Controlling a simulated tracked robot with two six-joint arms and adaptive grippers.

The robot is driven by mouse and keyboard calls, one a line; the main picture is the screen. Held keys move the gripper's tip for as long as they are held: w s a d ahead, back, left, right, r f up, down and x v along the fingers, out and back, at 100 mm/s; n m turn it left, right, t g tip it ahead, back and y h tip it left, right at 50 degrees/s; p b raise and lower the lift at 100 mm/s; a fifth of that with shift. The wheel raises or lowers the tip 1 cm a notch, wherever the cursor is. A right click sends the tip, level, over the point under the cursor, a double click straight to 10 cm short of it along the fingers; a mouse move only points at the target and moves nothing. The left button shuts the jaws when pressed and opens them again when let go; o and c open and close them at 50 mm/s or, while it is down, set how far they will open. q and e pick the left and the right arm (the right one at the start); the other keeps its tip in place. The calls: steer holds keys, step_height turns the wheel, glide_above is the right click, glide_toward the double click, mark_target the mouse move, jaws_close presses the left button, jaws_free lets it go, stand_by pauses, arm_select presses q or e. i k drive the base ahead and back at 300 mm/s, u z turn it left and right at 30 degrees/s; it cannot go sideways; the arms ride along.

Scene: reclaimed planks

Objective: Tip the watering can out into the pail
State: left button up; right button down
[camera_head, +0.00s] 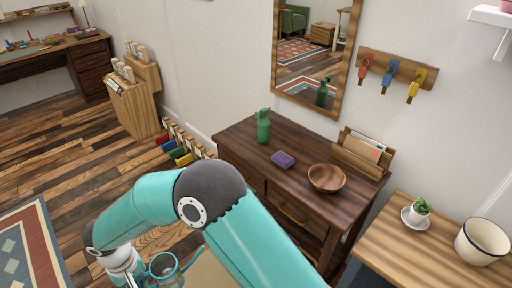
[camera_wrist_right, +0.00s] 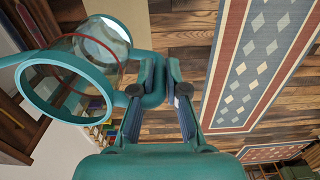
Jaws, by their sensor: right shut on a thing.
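The watering can (camera_head: 163,266) is teal with a see-through body, low at the bottom edge of the head view and partly cut off. In the right wrist view the can (camera_wrist_right: 66,92) fills the upper left, its round teal rim facing the camera. My right gripper (camera_wrist_right: 160,80) is shut on the can's teal handle; it also shows in the head view (camera_head: 133,277), left of the can. Whether the can holds anything is unclear. The cream pail (camera_head: 482,242) with a dark rim stands on the light wooden table at the far right, apart from the can. My left gripper is not in view.
A potted plant (camera_head: 420,208) stands on the light table (camera_head: 400,240), left of the pail. A rug (camera_head: 35,250) lies at left.

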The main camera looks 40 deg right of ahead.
mark_target(480, 242)
steer(key=k, duration=1.65)
steer(key=z, duration=1.35)
steer(key=i, duration=0.75)
